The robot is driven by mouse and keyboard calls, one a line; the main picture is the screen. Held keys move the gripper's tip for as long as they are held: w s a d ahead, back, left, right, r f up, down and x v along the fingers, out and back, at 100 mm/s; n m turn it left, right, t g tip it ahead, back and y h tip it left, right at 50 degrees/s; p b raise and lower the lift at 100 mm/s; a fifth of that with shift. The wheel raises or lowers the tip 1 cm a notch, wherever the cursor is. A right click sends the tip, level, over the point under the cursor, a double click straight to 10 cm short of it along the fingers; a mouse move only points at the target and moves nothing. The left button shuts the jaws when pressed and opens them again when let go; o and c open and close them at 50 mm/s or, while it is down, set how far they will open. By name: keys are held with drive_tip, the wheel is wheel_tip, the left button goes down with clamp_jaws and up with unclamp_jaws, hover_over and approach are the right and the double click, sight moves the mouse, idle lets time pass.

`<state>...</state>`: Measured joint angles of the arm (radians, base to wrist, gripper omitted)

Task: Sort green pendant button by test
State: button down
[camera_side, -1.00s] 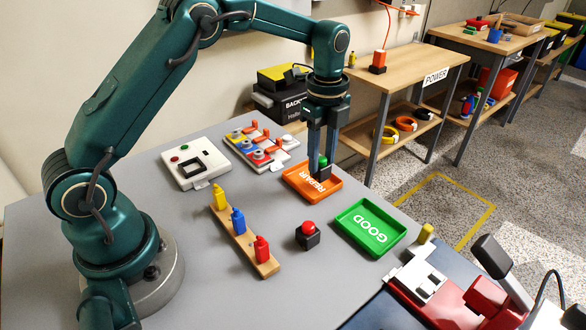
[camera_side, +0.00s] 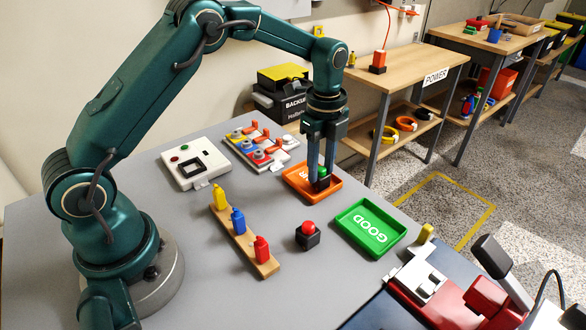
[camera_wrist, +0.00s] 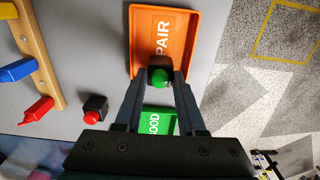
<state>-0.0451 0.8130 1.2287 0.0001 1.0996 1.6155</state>
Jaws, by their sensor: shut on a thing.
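My gripper (camera_side: 322,178) is shut on the green pendant button (camera_side: 322,172), a green cap on a dark block. The button is low at the orange REPAIR tray (camera_side: 298,189), over its right part; I cannot tell whether it touches the tray floor. In the wrist view the green button (camera_wrist: 160,78) sits between the fingertips, at the near edge of the orange tray (camera_wrist: 181,16). The green GOOD tray (camera_side: 380,246) is empty, to the right and nearer the camera; the fingers partly hide it in the wrist view (camera_wrist: 158,110).
A red button on a dark block (camera_side: 307,236) stands left of the green tray. A wooden rack (camera_side: 246,258) holds yellow, blue and red pieces. A white test box (camera_side: 195,169) and a panel with coloured switches (camera_side: 262,147) stand behind. A red-and-white device (camera_side: 440,290) is at front right.

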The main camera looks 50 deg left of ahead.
drive_tip(key=shift+f, duration=0.2)
drive_tip(key=shift+c, duration=2.1)
unclamp_jaws()
drive_tip(key=shift+r, duration=0.1)
drive_tip(key=s+d+r+n+t, duration=0.15)
drive_tip(key=s+r, duration=0.25)
drive_tip(key=r, duration=0.5)
drive_tip(key=s+a+r+n+t, duration=0.1)
drive_tip(key=s+r+n+t, duration=0.15)
drive_tip(key=r, duration=0.65)
drive_tip(key=s+f+n, duration=0.2)
drive_tip(key=s+n, duration=0.5)
drive_tip(key=s+d+f+n+t, duration=0.1)
drive_tip(key=s+f+n, duration=0.2)
drive_tip(key=s+n, duration=0.4)
drive_tip(key=shift+f+t, duration=0.2)
drive_tip(key=shift+t, duration=0.1)
